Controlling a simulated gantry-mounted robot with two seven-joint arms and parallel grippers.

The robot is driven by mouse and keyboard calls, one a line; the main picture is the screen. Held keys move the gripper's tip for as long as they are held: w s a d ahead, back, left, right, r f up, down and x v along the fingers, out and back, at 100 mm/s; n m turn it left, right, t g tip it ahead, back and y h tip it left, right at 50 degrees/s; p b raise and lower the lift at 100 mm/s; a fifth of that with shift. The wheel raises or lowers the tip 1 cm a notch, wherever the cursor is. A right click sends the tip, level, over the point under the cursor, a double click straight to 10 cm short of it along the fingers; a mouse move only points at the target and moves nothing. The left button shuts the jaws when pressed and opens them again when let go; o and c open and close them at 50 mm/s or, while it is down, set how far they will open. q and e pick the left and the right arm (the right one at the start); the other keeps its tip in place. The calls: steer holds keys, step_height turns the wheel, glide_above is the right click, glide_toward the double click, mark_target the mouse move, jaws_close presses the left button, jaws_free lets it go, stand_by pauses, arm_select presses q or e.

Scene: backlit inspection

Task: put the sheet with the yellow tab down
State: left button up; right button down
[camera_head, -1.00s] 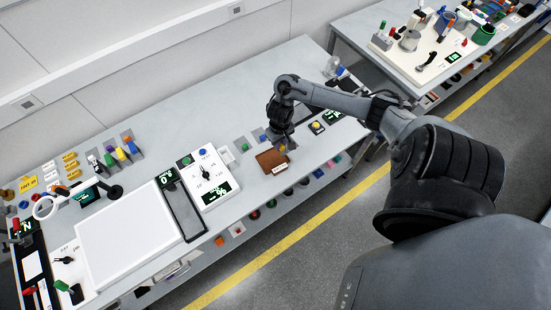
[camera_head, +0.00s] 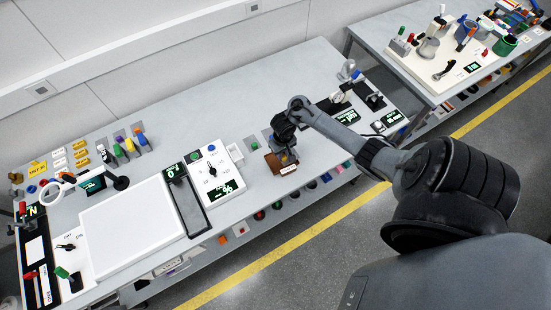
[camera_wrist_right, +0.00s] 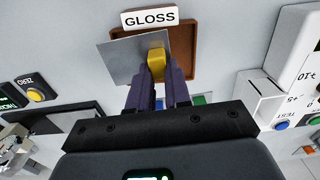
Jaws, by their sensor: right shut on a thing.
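My right gripper (camera_wrist_right: 158,76) is shut on the yellow tab (camera_wrist_right: 156,60) of a thin grey sheet (camera_wrist_right: 122,60). In the right wrist view the sheet lies across the left part of a brown tray (camera_wrist_right: 192,52) and sticks out past its left edge. I cannot tell whether the sheet touches the tray. A white label (camera_wrist_right: 149,17) reading GLOSS stands at the tray's far edge. In the head view my right gripper (camera_head: 285,154) is low at the brown tray (camera_head: 272,162), and the arm largely hides the sheet. My left gripper is not in view.
A white control panel (camera_head: 203,163) stands left of the tray. A large white light panel (camera_head: 130,225) lies farther left. A ring magnifier (camera_head: 58,191) and several coloured items stand beyond it. The bench's grey top (camera_head: 255,105) behind the tray is clear.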

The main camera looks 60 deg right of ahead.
mark_target(275, 161)
steer(key=w+f, duration=0.1)
steer(key=w+b, duration=0.1)
steer(key=w, duration=0.1)
steer(key=shift+f, duration=0.4)
step_height(275, 161, down, 3)
steer(key=shift+r+b, duration=0.1)
steer(key=shift+b, duration=0.45)
steer(key=shift+f, duration=0.6)
steer(key=c, duration=1.1)
jaws_free()
steer(key=shift+f, duration=0.1)
